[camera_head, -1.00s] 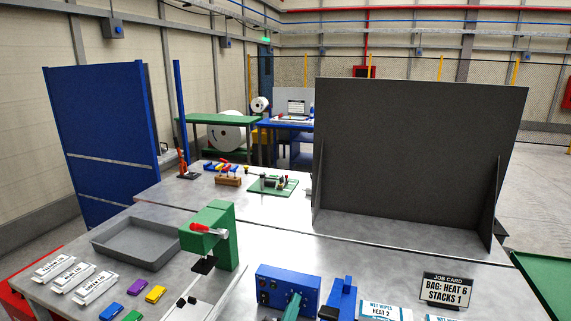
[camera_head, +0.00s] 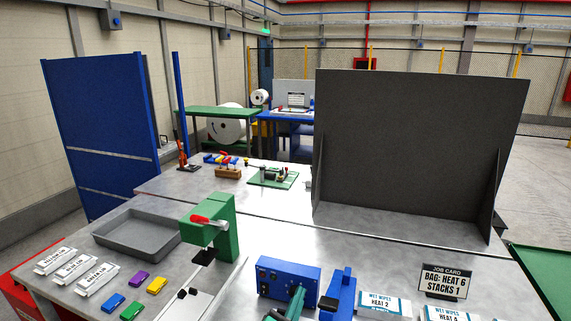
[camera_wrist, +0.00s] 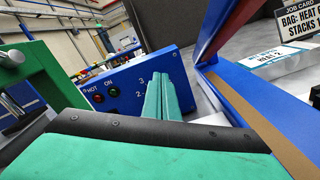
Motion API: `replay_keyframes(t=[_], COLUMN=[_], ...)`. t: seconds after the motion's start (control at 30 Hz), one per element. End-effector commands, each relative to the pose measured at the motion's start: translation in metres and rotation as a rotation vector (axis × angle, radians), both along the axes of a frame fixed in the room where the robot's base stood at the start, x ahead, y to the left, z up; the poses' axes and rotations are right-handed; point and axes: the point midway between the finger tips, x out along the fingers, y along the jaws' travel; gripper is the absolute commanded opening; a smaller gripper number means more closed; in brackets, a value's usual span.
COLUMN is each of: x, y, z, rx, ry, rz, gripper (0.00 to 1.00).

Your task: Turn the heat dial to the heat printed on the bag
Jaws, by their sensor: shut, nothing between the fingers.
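The blue control box (camera_head: 302,274) stands at the front middle of the bench. In the wrist view its front panel (camera_wrist: 101,80) shows the words HOT and ON, a red and a green button, and the numbers 3 and 2. The heat dial is not visible; my gripper covers that part of the panel. My gripper (camera_wrist: 166,84) is shut and empty, its green fingers in front of the panel; contact cannot be told. A bag marked WET WIPES HEAT 2 (camera_head: 384,303) lies to the right. The job card (camera_head: 445,281) reads BAG: HEAT 6, STACKS 1.
A blue upright arm (camera_head: 338,293) stands just right of the box. A green press (camera_head: 222,235) is on its left. A second bag, partly cut off, (camera_head: 446,314) seems to read HEAT 4. A grey tray (camera_head: 137,252) and a tall dark screen (camera_head: 415,145) stand farther back.

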Motion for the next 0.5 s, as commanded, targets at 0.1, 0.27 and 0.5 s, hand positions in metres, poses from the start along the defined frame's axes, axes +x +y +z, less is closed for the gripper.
replay_keyframes(t=[0.1,0.27,0.5], x=[-0.011,-0.026,-0.049], y=[0.004,0.009,0.016], z=[0.000,0.000,0.001], rx=[0.000,0.000,0.000], ry=[0.000,-0.001,-0.001], rz=[0.001,0.002,0.000], gripper=[0.00,0.00,0.00])
